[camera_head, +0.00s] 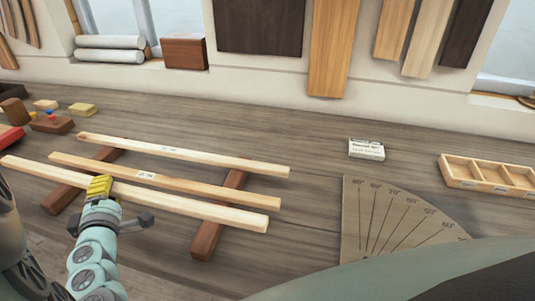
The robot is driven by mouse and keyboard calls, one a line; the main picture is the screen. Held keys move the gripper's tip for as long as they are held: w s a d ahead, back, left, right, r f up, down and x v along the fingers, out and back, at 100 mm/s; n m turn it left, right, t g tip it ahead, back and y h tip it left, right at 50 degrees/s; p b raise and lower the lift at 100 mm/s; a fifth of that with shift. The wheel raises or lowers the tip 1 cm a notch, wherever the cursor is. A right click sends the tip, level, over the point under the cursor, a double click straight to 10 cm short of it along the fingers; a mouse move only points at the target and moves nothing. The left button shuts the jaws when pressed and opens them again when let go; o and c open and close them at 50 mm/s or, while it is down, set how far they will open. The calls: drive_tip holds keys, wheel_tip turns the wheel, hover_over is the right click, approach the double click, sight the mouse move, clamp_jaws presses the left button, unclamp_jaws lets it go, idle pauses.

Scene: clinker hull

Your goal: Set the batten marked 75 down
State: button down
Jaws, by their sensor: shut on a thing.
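Three pale battens lie side by side: a far batten (230,163), a middle batten (215,190) and a near batten (190,207). The far and middle battens rest across two reddish-brown bearers (208,240) and carry small white labels too small to read surely. My gripper (100,186), with yellow fingers, is shut on the near batten, left of its middle. No label shows on the near batten, so I cannot tell which batten is marked 75. The near batten crosses over both bearers; whether it touches them is unclear.
A fan-shaped angle board (395,225) lies right of the battens. Behind it are a small white box (366,149) and a compartmented wooden tray (490,174). Small blocks (82,109) lie at the left.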

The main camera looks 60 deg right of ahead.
drive_tip(key=shift+f+b, duration=2.55)
drive_tip(key=shift+f, duration=0.55)
drive_tip(key=shift+f+b, duration=0.55)
drive_tip(key=shift+b, duration=0.05)
drive_tip(key=c, duration=1)
unclamp_jaws()
drive_tip(key=shift+a, duration=0.1)
drive_tip(key=v, duration=0.7)
drive_tip(key=shift+s+a, duration=0.15)
drive_tip(key=shift+s+r, duration=0.1)
